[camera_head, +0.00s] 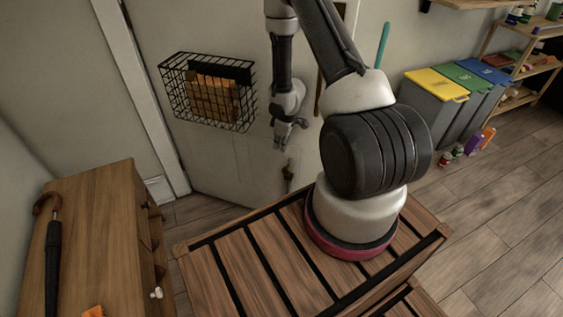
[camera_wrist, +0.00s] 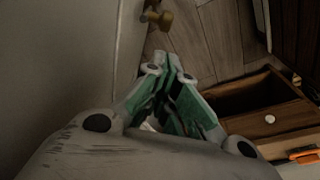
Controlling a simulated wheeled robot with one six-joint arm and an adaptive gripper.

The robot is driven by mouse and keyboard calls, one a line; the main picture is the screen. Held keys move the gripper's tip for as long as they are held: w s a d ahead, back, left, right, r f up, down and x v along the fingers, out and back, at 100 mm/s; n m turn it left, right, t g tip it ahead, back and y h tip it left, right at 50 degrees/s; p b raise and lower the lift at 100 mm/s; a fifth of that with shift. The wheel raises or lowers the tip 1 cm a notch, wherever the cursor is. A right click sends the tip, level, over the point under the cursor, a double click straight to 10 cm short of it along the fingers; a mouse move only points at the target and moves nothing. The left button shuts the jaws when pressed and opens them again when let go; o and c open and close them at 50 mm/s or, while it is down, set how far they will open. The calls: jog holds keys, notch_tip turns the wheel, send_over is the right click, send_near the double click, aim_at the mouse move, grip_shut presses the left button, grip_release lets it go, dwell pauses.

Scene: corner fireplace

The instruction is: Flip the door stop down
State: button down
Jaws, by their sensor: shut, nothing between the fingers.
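The door stop (camera_head: 288,174) is a small brass-coloured piece low on the pale door (camera_head: 222,160). Its brassy, knob-like end also shows at the top of the wrist view (camera_wrist: 158,18). My gripper (camera_head: 281,145) is shut and empty, pointing down close to the door. In the head view it is just above the door stop, with a small gap seeming to lie between them. In the wrist view my fingertips (camera_wrist: 169,68) meet below the door stop in the picture and appear apart from it. I cannot tell clearly how far the door stop is folded.
A black wire basket (camera_head: 208,92) hangs on the door left of my arm. A wooden cabinet (camera_head: 95,215) with an umbrella (camera_head: 53,262) on top stands at left; its drawer (camera_wrist: 270,110) is open. Coloured bins (camera_head: 437,98) stand at right.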

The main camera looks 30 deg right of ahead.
notch_tip(320, 180, down, 9)
jog(key=shift+s, duration=0.15)
jog(key=shift+d, duration=0.1)
jog(key=shift+f, duration=0.15)
jog(key=shift+f, duration=1.65)
notch_tip(320, 180, up, 14)
jog(key=shift+s, duration=0.15)
